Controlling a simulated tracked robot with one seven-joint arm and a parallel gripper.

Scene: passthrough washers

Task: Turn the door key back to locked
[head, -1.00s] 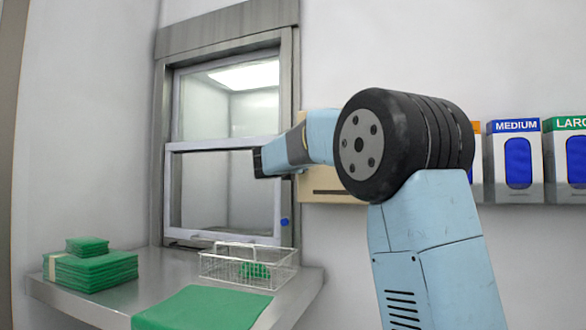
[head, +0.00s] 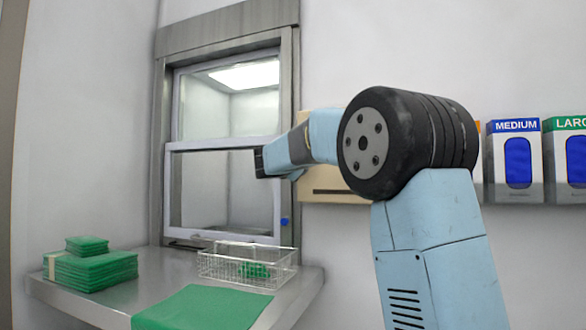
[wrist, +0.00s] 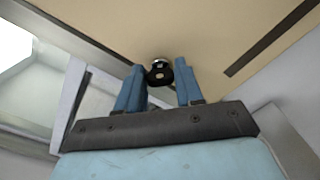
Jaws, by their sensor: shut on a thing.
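The door key (wrist: 160,75) has a dark head and shows in the wrist view between the fingertips of my gripper (wrist: 159,78). It sits at a round, silver-rimmed lock (wrist: 158,62) on a beige panel (wrist: 215,40). My gripper's blue fingers are shut on the key's head. The key's exact angle is hard to tell at this size. In the head view my arm hides the key, the lock and much of the beige panel (head: 330,197). The pass-through window (head: 228,150) stands to the left of the panel, in a metal frame.
A steel shelf (head: 85,302) below the window holds green folded packs (head: 90,270), a wire basket (head: 245,262) with a green item inside, and a green cloth (head: 200,308). Glove boxes (head: 516,165) hang on the wall at right. A blue knob (head: 284,222) sits low on the window frame.

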